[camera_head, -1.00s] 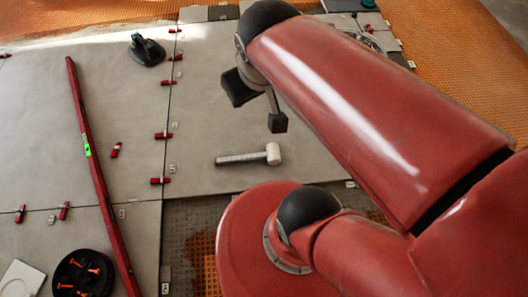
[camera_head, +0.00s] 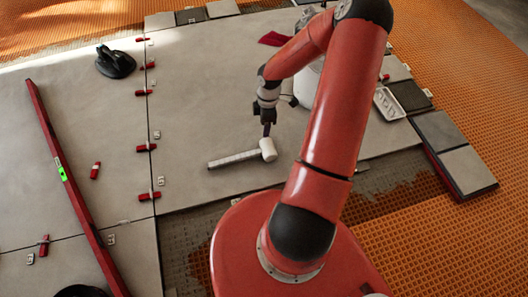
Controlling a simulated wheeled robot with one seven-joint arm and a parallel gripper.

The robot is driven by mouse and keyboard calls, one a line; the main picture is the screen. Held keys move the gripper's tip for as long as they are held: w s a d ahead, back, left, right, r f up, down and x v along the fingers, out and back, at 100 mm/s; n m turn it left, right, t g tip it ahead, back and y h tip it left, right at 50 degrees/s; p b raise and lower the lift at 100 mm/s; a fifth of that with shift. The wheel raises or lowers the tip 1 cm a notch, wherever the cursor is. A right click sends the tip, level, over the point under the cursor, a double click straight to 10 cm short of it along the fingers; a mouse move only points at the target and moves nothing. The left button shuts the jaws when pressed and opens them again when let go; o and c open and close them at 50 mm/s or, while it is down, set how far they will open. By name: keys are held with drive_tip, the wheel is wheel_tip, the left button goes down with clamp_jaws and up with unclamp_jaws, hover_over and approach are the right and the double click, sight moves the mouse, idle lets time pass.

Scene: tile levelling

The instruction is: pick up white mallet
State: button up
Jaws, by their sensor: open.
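The white mallet (camera_head: 244,155) lies on a large grey tile, its pale handle pointing left and its white head at the right end. My gripper (camera_head: 266,131) points down just above and behind the mallet's head. It is open and holds nothing. Its fingers overlap in this view, and whether they touch the head I cannot tell.
A red level (camera_head: 75,185) with a green vial lies across the tiles at left. A black suction cup (camera_head: 115,62) sits at the upper left. Red wedges and clips line the tile joints. A white tray (camera_head: 388,103) and stacked tiles (camera_head: 466,170) are at right.

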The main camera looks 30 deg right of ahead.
sight(256, 151)
drive_tip(key=f+y, duration=0.1)
drive_tip(key=f, duration=0.3)
drive_tip(key=w+f+n+t+y+b, duration=0.1)
drive_tip(key=f, duration=0.2)
drive_tip(key=f+y, duration=0.1)
drive_tip(key=f, duration=0.3)
drive_tip(key=shift+w+a+f+n+t+b, duration=0.15)
drive_tip(key=shift+a+f+n+t+b, duration=0.15)
drive_tip(key=shift+a+t+b, duration=0.1)
drive_tip(key=x, duration=0.5)
drive_tip(key=b+x, duration=0.1)
drive_tip(key=x, duration=0.1)
drive_tip(key=shift+w+d+f, duration=0.15)
drive_tip(key=shift+d+f, duration=0.05)
drive_tip(key=shift+f, duration=0.3)
clamp_jaws()
drive_tip(key=shift+r, duration=0.1)
